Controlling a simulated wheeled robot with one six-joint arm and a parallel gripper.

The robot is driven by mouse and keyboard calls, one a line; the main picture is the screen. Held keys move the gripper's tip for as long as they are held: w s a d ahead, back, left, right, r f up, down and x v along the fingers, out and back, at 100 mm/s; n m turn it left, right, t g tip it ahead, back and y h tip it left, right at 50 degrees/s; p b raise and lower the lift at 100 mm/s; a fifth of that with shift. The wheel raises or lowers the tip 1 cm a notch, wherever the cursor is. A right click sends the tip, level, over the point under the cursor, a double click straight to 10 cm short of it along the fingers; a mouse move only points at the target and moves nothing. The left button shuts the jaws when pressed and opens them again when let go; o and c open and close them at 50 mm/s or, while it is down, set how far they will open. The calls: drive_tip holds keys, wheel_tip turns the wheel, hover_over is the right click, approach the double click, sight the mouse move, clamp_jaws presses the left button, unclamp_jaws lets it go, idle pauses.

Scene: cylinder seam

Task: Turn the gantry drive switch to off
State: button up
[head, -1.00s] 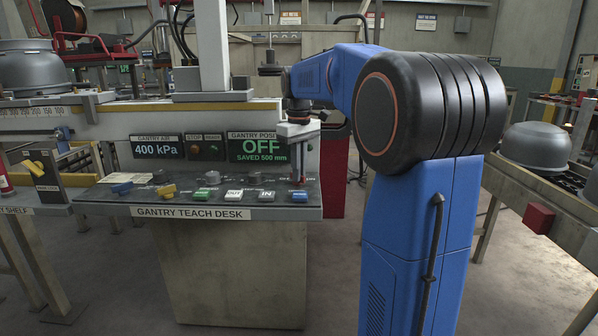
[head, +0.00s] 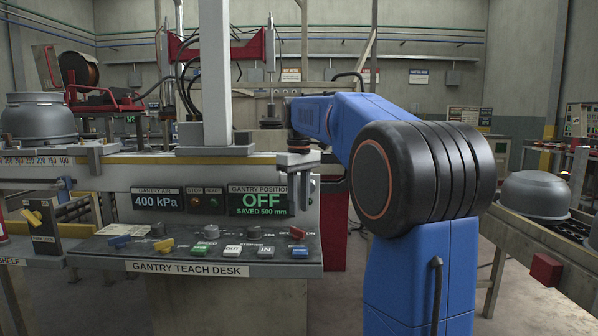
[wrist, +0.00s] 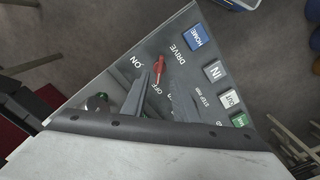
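The gantry drive switch (head: 297,232) is a small red lever knob at the right end of the gantry teach desk (head: 190,267). In the wrist view the red lever (wrist: 159,68) lies beside the ON and OFF labels, with one end close to OFF. My gripper (head: 304,205) hangs above the switch, apart from it in the head view. The gantry position display (head: 262,202) reads OFF, SAVED 500 mm.
A yellow knob (head: 162,245) is farther left. A gantry column (head: 215,75) rises behind the desk. A bench with a grey pot (head: 535,195) stands right.

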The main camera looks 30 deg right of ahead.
wheel_tip(320, 180, up, 10)
drive_tip(key=shift+r, duration=0.15)
idle(0.7)
drive_tip(key=s+a+f+t, duration=0.1)
drive_tip(key=s+a+f, duration=0.4)
drive_tip(key=s+f, duration=0.5)
drive_tip(key=s+a+f+m+t, duration=0.1)
drive_tip(key=s+a+f+t, duration=0.1)
drive_tip(key=s+a+f, duration=0.4)
drive_tip(key=s+a+f+m+t, duration=0.1)
drive_tip(key=s+a+f, duration=0.4)
drive_tip(key=s+f, duration=0.9)
wheel_tip(320, 180, down, 3)
drive_tip(key=shift+s+a+r+t, duration=0.15)
drive_tip(key=shift+a+t, duration=0.1)
drive_tip(key=shift+t, duration=0.15)
